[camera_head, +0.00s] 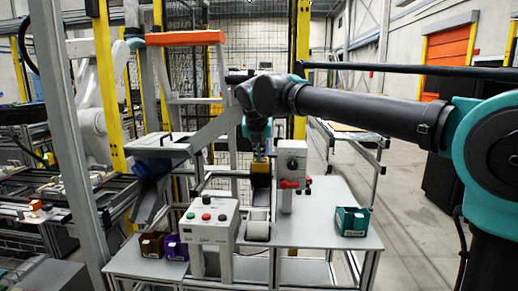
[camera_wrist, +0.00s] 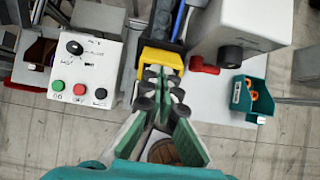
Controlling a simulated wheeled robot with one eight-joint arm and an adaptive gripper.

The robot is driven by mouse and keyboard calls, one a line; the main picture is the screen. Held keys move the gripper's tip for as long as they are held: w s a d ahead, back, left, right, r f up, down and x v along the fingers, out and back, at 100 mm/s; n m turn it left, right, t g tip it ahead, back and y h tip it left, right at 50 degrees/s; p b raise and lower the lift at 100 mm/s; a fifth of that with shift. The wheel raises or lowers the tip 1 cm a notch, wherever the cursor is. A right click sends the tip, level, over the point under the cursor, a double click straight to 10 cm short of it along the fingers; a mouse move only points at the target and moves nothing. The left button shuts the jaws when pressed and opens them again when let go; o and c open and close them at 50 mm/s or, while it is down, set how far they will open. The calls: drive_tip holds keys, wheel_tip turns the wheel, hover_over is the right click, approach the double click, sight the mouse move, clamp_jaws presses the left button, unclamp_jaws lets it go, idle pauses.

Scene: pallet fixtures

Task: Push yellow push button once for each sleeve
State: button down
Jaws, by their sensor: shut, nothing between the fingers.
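A yellow block-like part (camera_wrist: 163,59) sits on the fixture between the control box and a grey unit; I cannot tell whether it is the push button. It also shows in the head view (camera_head: 260,168), just below my gripper (camera_head: 258,150). In the wrist view my gripper (camera_wrist: 159,92) has green fingers with black pads, shut and empty, with the tips close to the yellow part. Contact cannot be told. Small orange pieces (camera_wrist: 252,95) lie in the teal bin (camera_wrist: 236,96); whether they are sleeves is unclear. A round brown thing (camera_wrist: 164,152) shows between the finger bases.
The control box (camera_head: 211,232) has green, red and black buttons and a dial. The grey unit (camera_head: 291,160) has a red handle (camera_head: 289,184). Brown (camera_head: 152,245) and purple (camera_head: 174,247) bins stand at the left. The table (camera_head: 330,205) is clear around the teal bin.

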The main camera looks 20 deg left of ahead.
sight(260, 172)
drive_tip(key=shift+w+f, duration=0.1)
drive_tip(key=shift+f, duration=0.05)
drive_tip(key=shift+x, duration=2.5)
drive_tip(key=shift+f, duration=0.1)
drive_tip(key=v, duration=1.4)
drive_tip(key=v, duration=0.5)
drive_tip(key=shift+s+a, duration=0.1)
drive_tip(key=shift+s, duration=0.1)
